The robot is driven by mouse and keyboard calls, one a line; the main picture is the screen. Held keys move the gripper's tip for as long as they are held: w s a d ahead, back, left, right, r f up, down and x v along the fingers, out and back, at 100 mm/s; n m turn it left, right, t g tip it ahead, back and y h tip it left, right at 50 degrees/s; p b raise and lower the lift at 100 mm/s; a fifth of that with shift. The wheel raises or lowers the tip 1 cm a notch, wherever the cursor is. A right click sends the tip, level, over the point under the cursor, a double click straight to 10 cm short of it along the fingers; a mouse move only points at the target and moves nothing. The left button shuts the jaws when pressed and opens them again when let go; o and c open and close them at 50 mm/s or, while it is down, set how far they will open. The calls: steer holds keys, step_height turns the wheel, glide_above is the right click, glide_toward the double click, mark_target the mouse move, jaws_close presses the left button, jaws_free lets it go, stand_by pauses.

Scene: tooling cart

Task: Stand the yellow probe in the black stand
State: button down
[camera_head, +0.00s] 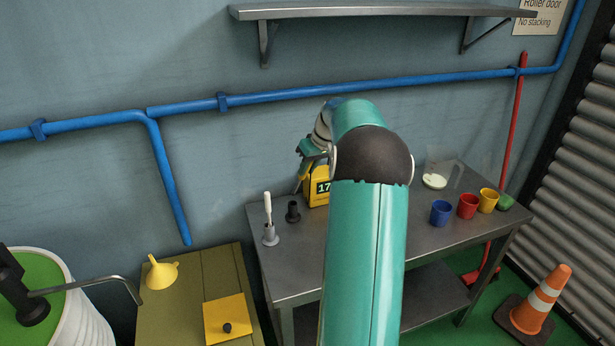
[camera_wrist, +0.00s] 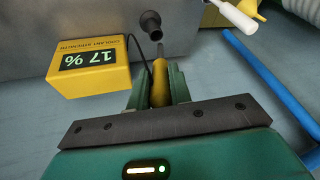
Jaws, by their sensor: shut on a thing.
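My gripper (camera_wrist: 160,88) is shut on the yellow probe (camera_wrist: 161,82) in the wrist view, with its handle between the two fingers and its thin metal tip pointing away from me. The black stand (camera_wrist: 150,19), a small upright holder with an open top, shows just past the tip. In the head view the stand (camera_head: 293,212) is on the metal cart, left of the yellow meter. My gripper (camera_head: 309,152) is above the cart there, partly hidden by my arm. I cannot tell the exact gap between tip and stand.
The yellow meter (camera_wrist: 88,67) reads 17 % and has a black cable. Blue (camera_head: 440,213), red and yellow cups stand at the right of the metal cart (camera_head: 300,274).

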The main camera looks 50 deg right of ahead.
steer(key=shift+w+f, duration=0.2)
steer(key=shift+f, duration=2.1)
steer(key=c, duration=1.3)
jaws_free()
steer(key=shift+r, duration=0.1)
steer(key=v, duration=1.3)
steer(key=shift+w, duration=0.1)
